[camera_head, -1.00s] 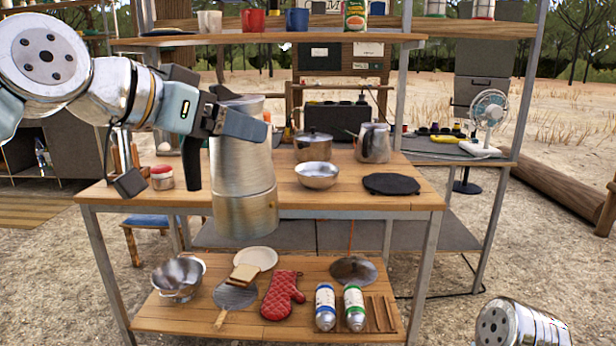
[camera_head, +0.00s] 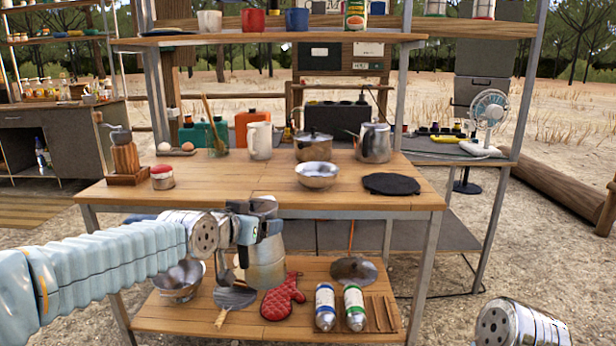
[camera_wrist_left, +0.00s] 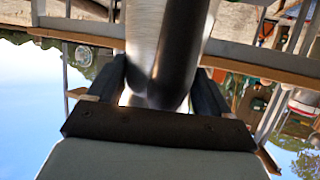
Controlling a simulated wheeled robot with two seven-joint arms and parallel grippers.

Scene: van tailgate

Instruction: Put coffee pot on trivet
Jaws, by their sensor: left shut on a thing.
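The coffee pot (camera_head: 267,262) is a tall brushed-metal pot with a dark handle. My left gripper (camera_head: 257,225) is shut on it and holds it in front of the table, lower in the picture than the tabletop edge. In the left wrist view, the pot (camera_wrist_left: 146,35) and its dark handle (camera_wrist_left: 183,50) are between the fingers of the gripper (camera_wrist_left: 165,90). The arm and gripper hide part of the pot. The trivet (camera_head: 391,184) is a flat black round piece at the tabletop's right front, with nothing on it. My right gripper is out of view.
A metal bowl (camera_head: 317,174) sits left of the trivet; a kettle (camera_head: 374,143) and a lidded pot (camera_head: 314,147) stand behind. A red-lidded jar (camera_head: 162,177) and a grinder (camera_head: 124,155) are at left. The lower shelf holds a red mitt (camera_head: 283,296) and two bottles (camera_head: 340,306).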

